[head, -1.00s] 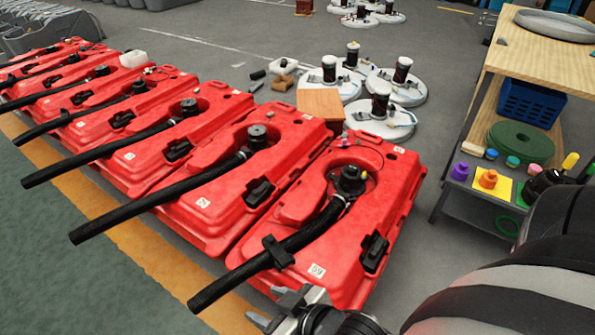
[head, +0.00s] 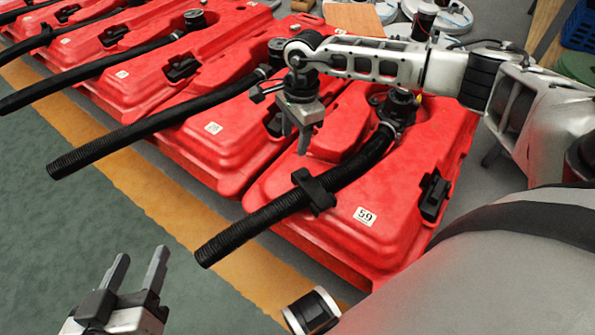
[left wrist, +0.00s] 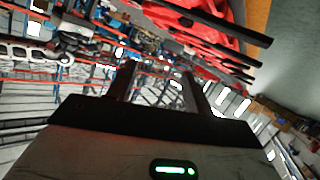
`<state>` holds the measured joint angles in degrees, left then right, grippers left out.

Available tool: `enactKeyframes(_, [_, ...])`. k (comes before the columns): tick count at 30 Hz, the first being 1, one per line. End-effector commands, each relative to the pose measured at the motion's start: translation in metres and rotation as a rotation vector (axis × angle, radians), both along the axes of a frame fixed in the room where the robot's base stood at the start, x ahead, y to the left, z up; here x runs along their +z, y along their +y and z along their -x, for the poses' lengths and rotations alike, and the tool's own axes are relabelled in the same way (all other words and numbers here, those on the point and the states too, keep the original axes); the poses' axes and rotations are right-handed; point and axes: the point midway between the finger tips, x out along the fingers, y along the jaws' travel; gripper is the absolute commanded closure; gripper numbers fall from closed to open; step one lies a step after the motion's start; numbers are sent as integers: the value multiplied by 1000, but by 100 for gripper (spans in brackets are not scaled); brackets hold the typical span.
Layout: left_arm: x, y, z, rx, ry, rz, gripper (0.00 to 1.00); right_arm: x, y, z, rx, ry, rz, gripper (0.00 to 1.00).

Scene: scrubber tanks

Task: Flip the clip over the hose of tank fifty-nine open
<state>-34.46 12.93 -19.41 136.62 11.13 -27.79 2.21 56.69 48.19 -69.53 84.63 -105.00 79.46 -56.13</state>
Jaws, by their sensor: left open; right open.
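Tank fifty-nine (head: 400,235) is the red tank at the right of the row in the head view, with a white "59" label (head: 366,216). Its black ribbed hose (head: 260,222) runs from the cap fitting (head: 398,108) down past the tank's front edge. A black clip (head: 315,191) lies across the hose, apparently closed over it. My right gripper (head: 297,138) is open and empty, pointing down, above and behind the clip in the picture, apart from it. My left gripper (head: 140,256) is open and empty at the lower left, over the floor; its fingers (left wrist: 158,85) show in the left wrist view.
Several similar red tanks (head: 215,125) with black hoses stand in a row to the left. The green floor with a yellow stripe (head: 130,180) is clear in front. White round machines (head: 440,14) and a blue crate (head: 580,25) are behind.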

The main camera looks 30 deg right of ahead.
Motion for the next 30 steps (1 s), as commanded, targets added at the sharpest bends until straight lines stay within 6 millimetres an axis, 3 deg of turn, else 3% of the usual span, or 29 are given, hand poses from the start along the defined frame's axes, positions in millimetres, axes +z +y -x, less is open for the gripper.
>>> enactKeyframes(1, [-4, -1, 0, -2, -3, 4, 49, 0, -18, -5, 8, -8, 58, 51])
enactKeyframes(5, [-4, -2, 0, -5, -7, 15, 49, -1, -36, -8, 18, -8, 122, 51])
enactKeyframes(11, [-3, -5, -2, -6, -17, 62, 49, -32, -36, -7, 18, -6, 124, 51])
enactKeyframes(24, [4, -14, -4, -18, -41, 236, 49, -126, -34, -7, 17, -7, 119, 51])
enactKeyframes(30, [9, -16, -4, -25, -48, 290, 49, -149, -34, -7, 17, -8, 119, 51])
